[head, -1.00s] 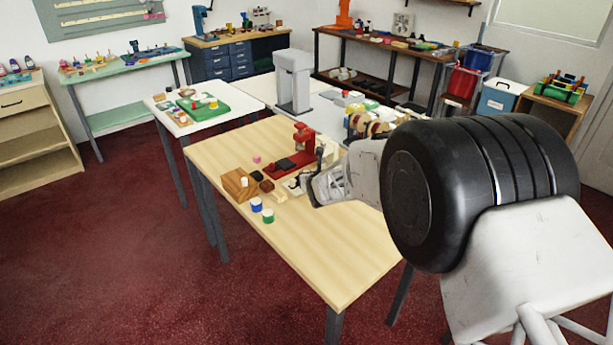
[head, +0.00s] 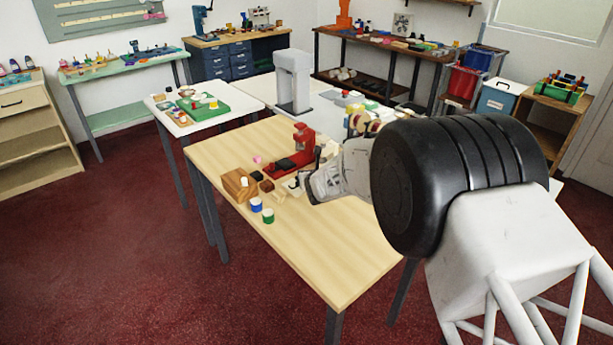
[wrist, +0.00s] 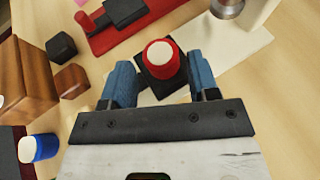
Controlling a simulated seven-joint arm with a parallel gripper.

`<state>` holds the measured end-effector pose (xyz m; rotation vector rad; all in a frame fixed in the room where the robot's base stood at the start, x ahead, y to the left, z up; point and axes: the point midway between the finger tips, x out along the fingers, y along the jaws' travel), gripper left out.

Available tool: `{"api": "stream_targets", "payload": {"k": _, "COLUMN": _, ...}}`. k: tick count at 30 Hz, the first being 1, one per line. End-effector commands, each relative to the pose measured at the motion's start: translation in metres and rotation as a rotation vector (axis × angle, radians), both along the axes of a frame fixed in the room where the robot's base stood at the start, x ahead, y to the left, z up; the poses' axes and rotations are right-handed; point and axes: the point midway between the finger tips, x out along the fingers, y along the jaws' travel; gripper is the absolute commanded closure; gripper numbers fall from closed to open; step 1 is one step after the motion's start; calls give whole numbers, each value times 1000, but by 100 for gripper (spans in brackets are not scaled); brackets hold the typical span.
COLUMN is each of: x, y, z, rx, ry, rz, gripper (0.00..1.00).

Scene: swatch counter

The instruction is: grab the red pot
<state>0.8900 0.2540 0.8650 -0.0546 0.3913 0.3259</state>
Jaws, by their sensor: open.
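The red pot (wrist: 162,60), with a white top, stands on a small black block (wrist: 148,84) in the wrist view. My gripper (wrist: 161,80) is open, with one blue finger on each side of the pot and a gap visible on both sides. I cannot tell how high the fingertips are relative to the pot. In the head view my gripper (head: 311,192) is over the table beside the red press, and it hides the red pot.
A red press (head: 303,143) stands behind. A wooden block (head: 238,184), a blue pot (head: 256,204) and a green pot (head: 268,215) are to the left. A white board (wrist: 235,45) lies around the black block. The front of the table (head: 325,255) is clear.

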Motion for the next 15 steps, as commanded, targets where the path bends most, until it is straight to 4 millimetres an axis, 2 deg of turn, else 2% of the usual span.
{"api": "stream_targets", "payload": {"k": 9, "x": 21, "y": 7, "z": -9, "rx": 0, "ry": 0, "rz": 0, "gripper": 45}}
{"api": "stream_targets", "payload": {"k": 15, "x": 27, "y": 9, "z": -12, "rx": 0, "ry": 0, "rz": 0, "gripper": 45}}
